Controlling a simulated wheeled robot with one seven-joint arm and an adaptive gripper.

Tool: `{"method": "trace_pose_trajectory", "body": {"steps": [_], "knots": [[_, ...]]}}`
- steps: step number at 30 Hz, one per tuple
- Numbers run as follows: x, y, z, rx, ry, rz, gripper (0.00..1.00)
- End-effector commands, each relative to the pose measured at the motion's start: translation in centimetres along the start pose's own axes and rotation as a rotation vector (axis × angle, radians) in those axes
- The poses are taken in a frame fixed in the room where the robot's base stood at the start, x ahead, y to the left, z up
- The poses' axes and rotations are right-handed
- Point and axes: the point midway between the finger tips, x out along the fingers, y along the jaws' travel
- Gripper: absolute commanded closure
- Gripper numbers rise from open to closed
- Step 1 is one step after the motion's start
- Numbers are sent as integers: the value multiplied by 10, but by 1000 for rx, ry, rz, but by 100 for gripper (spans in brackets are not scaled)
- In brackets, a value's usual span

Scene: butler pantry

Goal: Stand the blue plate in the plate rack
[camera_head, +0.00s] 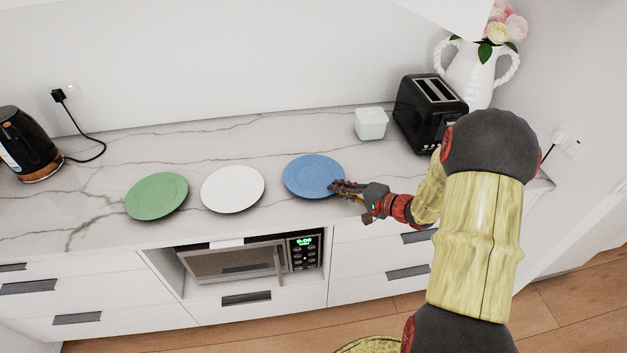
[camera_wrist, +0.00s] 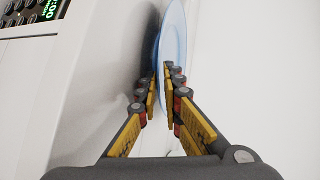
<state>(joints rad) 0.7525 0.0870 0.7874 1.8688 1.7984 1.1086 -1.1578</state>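The blue plate (camera_head: 310,174) is on the marble counter, right of the white plate; I cannot tell whether it is slightly lifted. My gripper (camera_head: 340,188) reaches in from the right at the plate's right front rim. In the wrist view the blue plate (camera_wrist: 174,38) shows almost edge-on. My gripper (camera_wrist: 160,88) has its fingers close together there, one on each side of the rim, and looks shut on it. The fingers hide part of the rim. I see no plate rack in either view.
A white plate (camera_head: 233,190) and a green plate (camera_head: 157,196) lie left on the counter (camera_head: 235,145). A white lidded box (camera_head: 371,124), black toaster (camera_head: 428,112) and flower vase (camera_head: 476,75) stand back right. A kettle (camera_head: 27,145) stands far left. A microwave (camera_head: 240,262) sits below.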

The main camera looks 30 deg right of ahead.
Motion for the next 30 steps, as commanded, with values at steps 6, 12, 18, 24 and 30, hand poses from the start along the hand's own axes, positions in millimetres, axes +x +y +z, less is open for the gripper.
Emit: {"method": "trace_pose_trajectory", "body": {"steps": [6, 12, 18, 24, 30], "knots": [[10, 0, 0, -1, 1, 1, 92], [10, 0, 0, 0, 1, 0, 96], [10, 0, 0, 0, 0, 1, 100], [10, 0, 0, 0, 0, 1, 100], [10, 0, 0, 0, 0, 1, 100]]}}
